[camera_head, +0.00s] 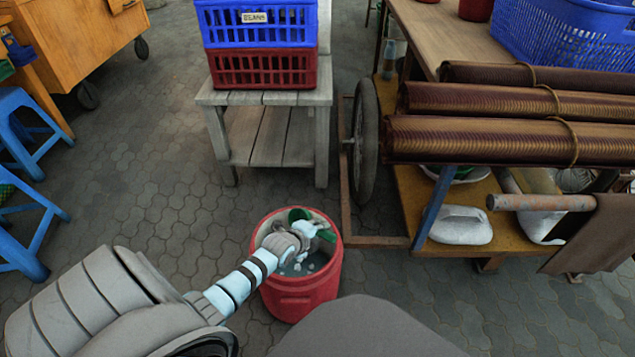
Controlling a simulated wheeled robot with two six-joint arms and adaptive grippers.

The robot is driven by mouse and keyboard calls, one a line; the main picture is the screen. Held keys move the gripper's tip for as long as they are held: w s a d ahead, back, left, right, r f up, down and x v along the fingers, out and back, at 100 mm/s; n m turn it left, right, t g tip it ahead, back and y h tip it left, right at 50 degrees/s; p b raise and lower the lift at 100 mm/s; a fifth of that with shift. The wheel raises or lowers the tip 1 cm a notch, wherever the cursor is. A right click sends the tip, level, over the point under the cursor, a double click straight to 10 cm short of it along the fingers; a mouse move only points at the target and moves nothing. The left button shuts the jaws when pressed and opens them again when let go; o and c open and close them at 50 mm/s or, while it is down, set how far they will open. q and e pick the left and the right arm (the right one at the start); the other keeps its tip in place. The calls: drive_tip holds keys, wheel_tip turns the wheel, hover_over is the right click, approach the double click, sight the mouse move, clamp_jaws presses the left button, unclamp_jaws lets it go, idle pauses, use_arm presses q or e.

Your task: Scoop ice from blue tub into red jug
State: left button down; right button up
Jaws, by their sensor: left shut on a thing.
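A round red jug (301,298) stands open on the paving at bottom centre. Pale lumps that look like ice (299,267) and a greyish liquid show inside it. My left arm reaches in from the lower left, and my left gripper (306,231) is at the jug's mouth, shut on a green thing (298,215) that looks like a scoop. Much of this green thing is hidden by the gripper, and I cannot tell whether it carries ice. I see no blue tub. My right gripper is not in view.
A grey wooden table (270,98) behind the jug bears stacked blue (261,24) and red (262,70) crates. A cart with a wheel (364,140) and long brown rolls (510,139) stands at right. Blue stools (22,245) are at left. Paving between is clear.

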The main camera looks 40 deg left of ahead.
use_arm(q)
drive_tip(key=g+p, duration=0.2)
drive_tip(key=shift+w+r+g, duration=0.3)
drive_tip(key=shift+w+g, duration=0.05)
drive_tip(key=shift+g, duration=0.05)
drive_tip(key=shift+w+f+g, duration=0.1)
drive_tip(key=shift+w+g, duration=0.05)
drive_tip(key=shift+g, duration=0.55)
drive_tip(key=shift+f+g+b, duration=0.45)
drive_tip(key=shift+g+b, duration=0.65)
drive_tip(key=shift+r+g+h+b, duration=0.3)
drive_tip(key=shift+r+g+b, duration=0.3)
drive_tip(key=shift+g, duration=0.5)
drive_tip(key=shift+r+g+b, duration=0.45)
drive_tip(key=shift+g+b, duration=0.35)
drive_tip(key=shift+b, duration=0.35)
drive_tip(key=shift+r, duration=0.1)
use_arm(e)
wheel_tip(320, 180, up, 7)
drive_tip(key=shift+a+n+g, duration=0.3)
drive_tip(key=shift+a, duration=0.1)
